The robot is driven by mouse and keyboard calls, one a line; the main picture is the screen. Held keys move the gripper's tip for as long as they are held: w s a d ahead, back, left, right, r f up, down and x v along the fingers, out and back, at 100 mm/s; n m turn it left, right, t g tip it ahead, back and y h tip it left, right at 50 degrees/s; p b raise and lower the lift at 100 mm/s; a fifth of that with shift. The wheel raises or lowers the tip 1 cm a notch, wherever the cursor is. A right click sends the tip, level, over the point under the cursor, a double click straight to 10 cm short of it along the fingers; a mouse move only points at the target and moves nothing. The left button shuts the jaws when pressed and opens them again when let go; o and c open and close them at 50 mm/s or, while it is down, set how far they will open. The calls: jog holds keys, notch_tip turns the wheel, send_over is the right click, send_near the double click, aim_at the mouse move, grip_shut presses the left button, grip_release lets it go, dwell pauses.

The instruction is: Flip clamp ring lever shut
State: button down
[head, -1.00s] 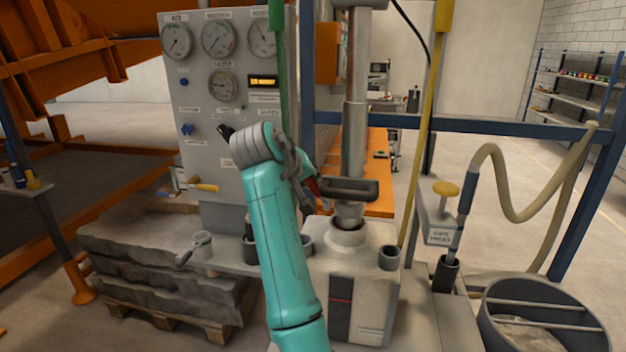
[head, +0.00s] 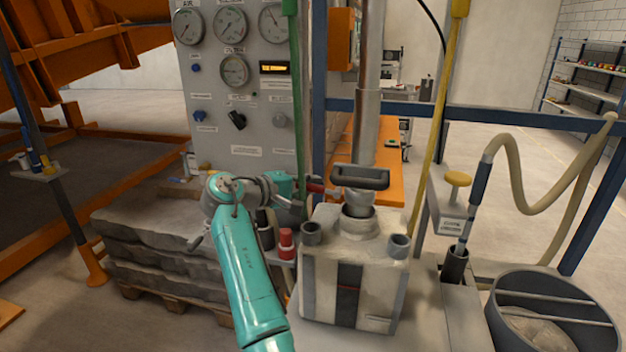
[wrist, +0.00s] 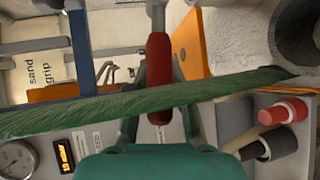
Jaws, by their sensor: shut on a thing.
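The lever's red grip (head: 316,187) sticks out to the left of the dark handle block (head: 360,177), beside the metal column. In the wrist view the red grip (wrist: 159,75) runs up the picture to a grey metal rod. My gripper (head: 300,192) comes in from the left in the head view. In the wrist view my gripper (wrist: 160,115) is shut on the lower end of the red grip, one finger on each side. The clamp ring (head: 357,211) seems to be the grey collar at the column's foot; its latch cannot be made out.
A green strap (wrist: 70,115) crosses close before the wrist camera. The gauge panel (head: 240,120) stands behind my arm. A yellow pole (head: 437,110) and a grey drum (head: 550,310) are to the right.

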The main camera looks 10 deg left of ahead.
jog(key=shift+a+f+n+t+h, duration=0.15)
jog(key=shift+f+n+t+h, duration=0.15)
jog(key=shift+f+n+h, duration=0.3)
jog(key=shift+f, duration=0.1)
jog(key=c, duration=1.1)
grip_release()
jog(key=shift+c, duration=0.2)
jog(key=shift+s, duration=0.15)
jog(key=v, duration=1.2)
jog(key=shift+f, duration=0.1)
